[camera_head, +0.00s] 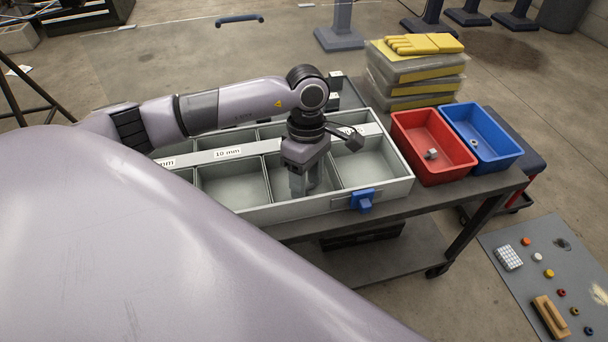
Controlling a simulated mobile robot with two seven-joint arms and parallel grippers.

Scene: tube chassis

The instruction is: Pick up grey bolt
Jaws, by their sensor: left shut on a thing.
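My left gripper (305,185) points straight down into a front compartment of the grey divided tray (330,206), right of the "10 mm" label. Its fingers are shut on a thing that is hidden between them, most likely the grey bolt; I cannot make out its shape. A small grey metal piece (432,154) lies in the red bin (440,174). My right gripper is not in view.
The tray stands on a dark cart (462,200), with a blue latch (362,200) on its front. A blue bin (497,160) with a small piece stands right of the red bin. Stacked packs with yellow gloves (418,44) stand behind. A grey floor mat (520,290) holds small parts.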

